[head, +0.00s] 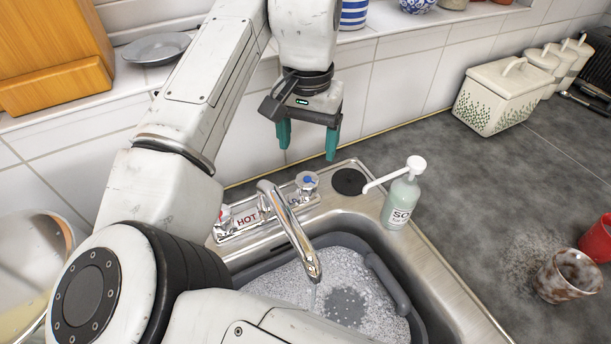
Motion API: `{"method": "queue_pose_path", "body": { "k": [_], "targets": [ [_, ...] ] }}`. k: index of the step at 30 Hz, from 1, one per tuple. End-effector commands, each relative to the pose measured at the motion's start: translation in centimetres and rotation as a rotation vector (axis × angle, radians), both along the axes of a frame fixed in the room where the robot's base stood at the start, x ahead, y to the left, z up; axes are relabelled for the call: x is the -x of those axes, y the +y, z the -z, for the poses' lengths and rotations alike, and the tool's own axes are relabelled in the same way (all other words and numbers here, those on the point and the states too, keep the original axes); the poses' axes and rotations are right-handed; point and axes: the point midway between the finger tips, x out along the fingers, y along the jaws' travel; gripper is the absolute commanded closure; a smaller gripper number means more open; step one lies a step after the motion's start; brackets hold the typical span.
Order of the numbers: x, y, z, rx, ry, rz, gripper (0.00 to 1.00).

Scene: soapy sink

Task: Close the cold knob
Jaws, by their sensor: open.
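The cold knob (307,182) is clear with a blue cap and stands at the right end of the steel tap plate. The hot knob (224,215) is at the left end, partly hidden by my arm, beside a "HOT" label. The curved faucet (292,232) points toward the basin, and a thin stream of water seems to fall from its tip. My gripper (307,146) has teal fingers spread apart with nothing between them. It hangs above the cold knob in the picture, apart from it, in front of the tiled wall.
A soap bottle (402,196) with a white pump stands right of the cold knob. The sink (445,285) holds a grey tub (388,283) of suds. A brown-stained cup (567,276), a red cup (598,240) and a white bread box (499,95) are on the right counter.

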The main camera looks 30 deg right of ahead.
Motion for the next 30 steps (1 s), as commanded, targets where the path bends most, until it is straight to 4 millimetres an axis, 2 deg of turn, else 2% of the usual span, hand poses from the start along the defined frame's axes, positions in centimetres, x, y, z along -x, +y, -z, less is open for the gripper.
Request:
{"method": "queue_pose_path", "body": {
  "k": [9,15,21,29,30],
  "targets": [
    [0.1,0.0,5.5,0.0,0.003,-0.001,0.24],
    [0.1,0.0,8.3,0.0,0.001,-0.001,0.24],
    [0.1,0.0,9.5,0.0,0.0,-0.001,0.24],
    [0.0,0.0,9.6,0.0,0.0,-0.001,0.24],
    [0.0,0.0,9.6,0.0,0.0,-0.001,0.27]
  ]
}}
